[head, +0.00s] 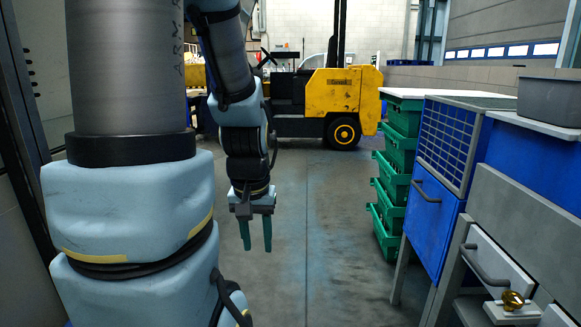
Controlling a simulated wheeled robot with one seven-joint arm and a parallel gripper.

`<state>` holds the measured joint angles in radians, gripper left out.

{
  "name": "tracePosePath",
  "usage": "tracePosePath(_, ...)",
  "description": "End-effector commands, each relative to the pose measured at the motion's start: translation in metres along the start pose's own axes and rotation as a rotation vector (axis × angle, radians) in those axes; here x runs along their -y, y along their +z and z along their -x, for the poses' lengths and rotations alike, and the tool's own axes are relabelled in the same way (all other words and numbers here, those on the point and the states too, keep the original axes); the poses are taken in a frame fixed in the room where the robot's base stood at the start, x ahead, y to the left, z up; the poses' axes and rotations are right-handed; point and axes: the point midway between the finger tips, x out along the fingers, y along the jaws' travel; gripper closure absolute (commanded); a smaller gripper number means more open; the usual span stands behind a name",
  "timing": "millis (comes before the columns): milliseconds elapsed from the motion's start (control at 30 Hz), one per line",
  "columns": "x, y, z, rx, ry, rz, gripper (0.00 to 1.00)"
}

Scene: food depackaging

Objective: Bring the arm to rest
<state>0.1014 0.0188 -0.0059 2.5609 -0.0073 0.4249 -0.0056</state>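My arm hangs down in the left half of the head view, in front of the open floor. My gripper (256,234) is at its lower end and points downward. Its two green fingers stand apart with a gap between them, and nothing shows in the gap. The gripper is above the grey floor and touches nothing that I can see.
A yellow forklift (343,92) stands at the back. Stacked green crates (398,177), a blue cabinet (434,215) and a workbench with a grey bin (548,100) line the right side. The grey floor (330,240) in the middle is clear.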

Motion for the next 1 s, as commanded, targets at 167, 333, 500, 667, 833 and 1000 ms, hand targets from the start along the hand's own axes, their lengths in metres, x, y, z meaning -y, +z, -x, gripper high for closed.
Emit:
tracePosePath(167,-0.001,-0.007,0.050,-0.001,0.000,-0.002,0.61)
tracePosePath(333,-0.001,-0.015,0.101,-0.002,0.000,-0.003,0.61)
tracePosePath(500,-0.001,-0.022,0.154,-0.002,-0.001,-0.004,0.61)
tracePosePath(667,-0.001,-0.028,0.199,-0.002,-0.001,-0.004,0.61)
tracePosePath(833,-0.002,-0.032,0.228,-0.002,-0.001,-0.004,0.61)
tracePosePath(1000,-0.002,-0.034,0.237,-0.002,-0.001,-0.004,0.61)
